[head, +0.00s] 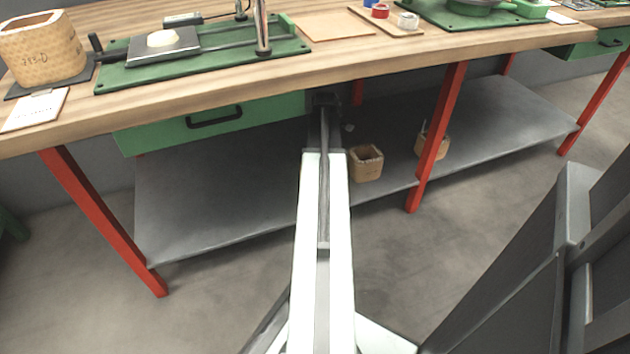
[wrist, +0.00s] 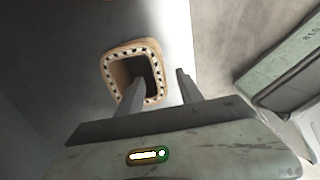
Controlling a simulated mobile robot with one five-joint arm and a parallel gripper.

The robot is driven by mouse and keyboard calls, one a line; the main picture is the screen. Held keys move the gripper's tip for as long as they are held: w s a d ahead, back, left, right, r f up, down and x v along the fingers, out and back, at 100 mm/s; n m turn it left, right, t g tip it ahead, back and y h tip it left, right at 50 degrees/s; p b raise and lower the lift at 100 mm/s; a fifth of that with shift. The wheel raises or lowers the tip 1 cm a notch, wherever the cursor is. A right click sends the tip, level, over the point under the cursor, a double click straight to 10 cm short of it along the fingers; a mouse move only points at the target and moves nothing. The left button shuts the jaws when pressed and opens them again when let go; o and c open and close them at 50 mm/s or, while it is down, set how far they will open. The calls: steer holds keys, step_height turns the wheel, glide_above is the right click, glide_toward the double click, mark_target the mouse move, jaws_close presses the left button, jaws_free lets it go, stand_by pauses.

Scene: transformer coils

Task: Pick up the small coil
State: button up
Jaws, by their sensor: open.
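A small tan, square-ringed coil (head: 367,172) stands upright on the grey lower shelf, just right of my arm in the head view. In the wrist view the coil's (wrist: 110,66) open top faces me, with dark slots around its rim. My gripper (wrist: 160,76) is open and empty. Its left finger overlaps the coil's dark opening and its right finger lies outside the right wall. I cannot tell how deep the fingertips are or whether they touch the coil. In the head view my gripper is not clearly visible at the far end of the arm.
A second tan coil (head: 441,147) stands farther right on the shelf (head: 225,205), partly behind a red leg (head: 437,140). The wooden tabletop (head: 345,60) and a green drawer (head: 205,122) overhang the shelf. A larger coil (head: 42,50) sits on the tabletop.

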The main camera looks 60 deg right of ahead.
step_height(320, 180, down, 5)
steer(key=b, duration=0.5)
steer(key=shift+w+f, duration=0.1)
steer(key=shift+f, duration=0.05)
jaws_close()
steer(key=shift+r, duration=0.2)
stand_by(0.8)
